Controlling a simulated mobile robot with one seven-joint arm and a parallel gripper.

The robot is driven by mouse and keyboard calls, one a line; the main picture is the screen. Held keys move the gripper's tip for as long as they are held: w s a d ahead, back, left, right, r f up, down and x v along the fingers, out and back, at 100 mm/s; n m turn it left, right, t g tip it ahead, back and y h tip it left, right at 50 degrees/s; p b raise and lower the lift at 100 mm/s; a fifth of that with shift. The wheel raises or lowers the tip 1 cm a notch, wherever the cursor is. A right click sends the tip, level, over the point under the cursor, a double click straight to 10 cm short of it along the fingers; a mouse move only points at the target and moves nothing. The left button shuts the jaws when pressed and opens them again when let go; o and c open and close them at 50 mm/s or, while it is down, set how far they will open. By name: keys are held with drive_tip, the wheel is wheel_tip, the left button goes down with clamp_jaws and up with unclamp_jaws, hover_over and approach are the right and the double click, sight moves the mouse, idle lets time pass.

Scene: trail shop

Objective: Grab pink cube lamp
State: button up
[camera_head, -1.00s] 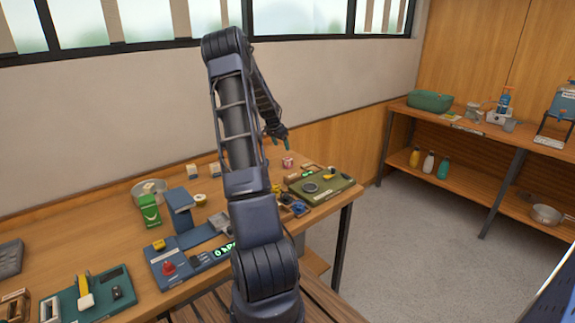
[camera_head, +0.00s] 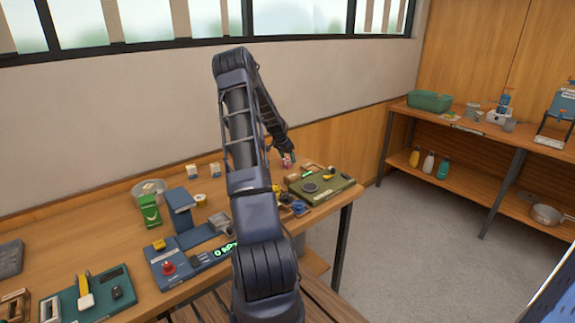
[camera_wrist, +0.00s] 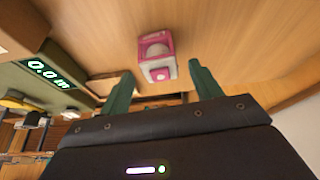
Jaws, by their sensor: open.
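The pink cube lamp (camera_wrist: 156,55) is a small pink and white cube with a round pale front and a pink button. In the wrist view it sits on the wooden bench ahead of my gripper (camera_wrist: 162,85), roughly between the two green fingertips and beyond them. The fingers are apart with nothing between them. In the head view the lamp (camera_head: 287,160) is a small pink spot at the back right of the bench. My gripper (camera_head: 289,156) is right at it there and partly hides it.
A green board (camera_head: 322,187) with a dial and yellow part lies just right of the lamp; its lit display (camera_wrist: 50,74) shows in the wrist view. Small white blocks (camera_head: 193,170) stand to the left at the back. A blue-grey press (camera_head: 180,215) stands mid-bench.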

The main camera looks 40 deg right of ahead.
sight(287, 158)
drive_tip(key=x, duration=0.3)
drive_tip(key=shift+f, duration=0.25)
drive_tip(key=shift+c, duration=0.4)
drive_tip(key=c, duration=1)
drive_tip(key=shift+r, duration=0.1)
